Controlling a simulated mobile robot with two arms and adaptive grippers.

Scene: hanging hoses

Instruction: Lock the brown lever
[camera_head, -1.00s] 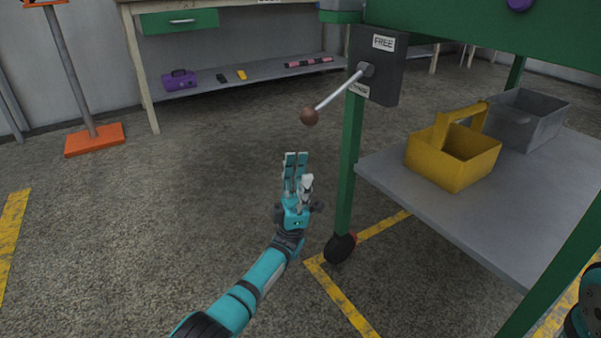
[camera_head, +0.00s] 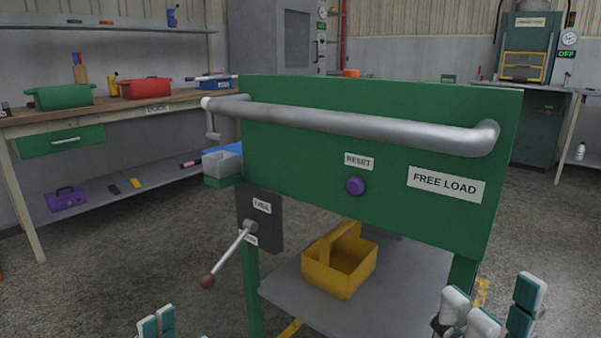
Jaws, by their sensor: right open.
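The lever (camera_head: 228,256) is a silver rod with a brown ball knob (camera_head: 207,281). It slants down and left from its pivot on a dark plate (camera_head: 267,219) on the green cart. A small label sits above the pivot and another, partly covered, below it. My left gripper (camera_head: 157,323) shows only its fingertips at the bottom edge, below and left of the knob and apart from it. Its opening cannot be made out. My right gripper (camera_head: 490,310) is open and empty at the bottom right, well away from the lever.
The green cart panel (camera_head: 310,180) carries a grey push bar (camera_head: 365,128), a purple reset button (camera_head: 355,186) and a FREE LOAD label (camera_head: 446,184). A yellow carrier (camera_head: 340,265) stands on the cart's lower shelf. A workbench (camera_head: 110,115) stands at the left. Floor left of the lever is clear.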

